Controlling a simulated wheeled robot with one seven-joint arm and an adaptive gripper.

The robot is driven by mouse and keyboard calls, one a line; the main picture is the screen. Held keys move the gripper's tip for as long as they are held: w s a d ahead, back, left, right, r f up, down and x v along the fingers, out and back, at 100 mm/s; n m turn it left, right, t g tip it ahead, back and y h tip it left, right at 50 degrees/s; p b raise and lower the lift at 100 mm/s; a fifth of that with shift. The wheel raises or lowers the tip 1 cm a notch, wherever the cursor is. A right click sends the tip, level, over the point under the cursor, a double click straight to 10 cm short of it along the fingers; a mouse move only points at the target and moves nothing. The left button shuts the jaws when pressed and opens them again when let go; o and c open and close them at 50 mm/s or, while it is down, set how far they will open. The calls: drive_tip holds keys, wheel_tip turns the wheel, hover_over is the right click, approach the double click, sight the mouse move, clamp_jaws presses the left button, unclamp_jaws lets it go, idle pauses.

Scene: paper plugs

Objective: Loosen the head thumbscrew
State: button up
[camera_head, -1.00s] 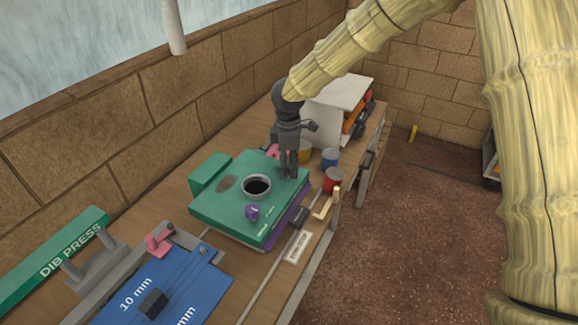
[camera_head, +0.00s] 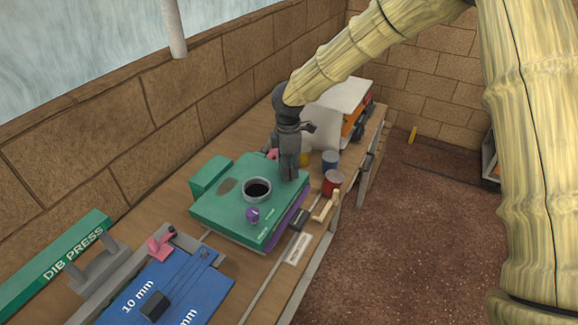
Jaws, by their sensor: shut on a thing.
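My gripper (camera_head: 289,174) points down at the far right corner of a green block (camera_head: 222,207) on the bench. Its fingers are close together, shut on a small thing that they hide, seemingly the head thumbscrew. A bit of pink (camera_head: 272,154) shows just left of the fingers; I cannot tell whether it belongs to what I hold. A purple knob (camera_head: 252,214) and a round cup with dark contents (camera_head: 257,189) are on top of the green block, apart from my gripper.
The green DIB PRESS (camera_head: 55,265) and blue plate (camera_head: 165,285) are at front left. A brick wall runs along the left.

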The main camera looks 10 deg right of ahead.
drive_tip(key=shift+n+p, duration=2.05)
drive_tip(key=shift+n, duration=1.05)
drive_tip(key=shift+n+p, duration=2.05)
drive_tip(key=shift+n, duration=0.85)
drive_tip(key=shift+n+p, duration=2.05)
drive_tip(key=shift+n, duration=0.95)
drive_tip(key=shift+n+p, duration=1.4)
drive_tip(key=shift+n, duration=1.3)
drive_tip(key=o, duration=1)
drive_tip(key=shift+r, duration=0.1)
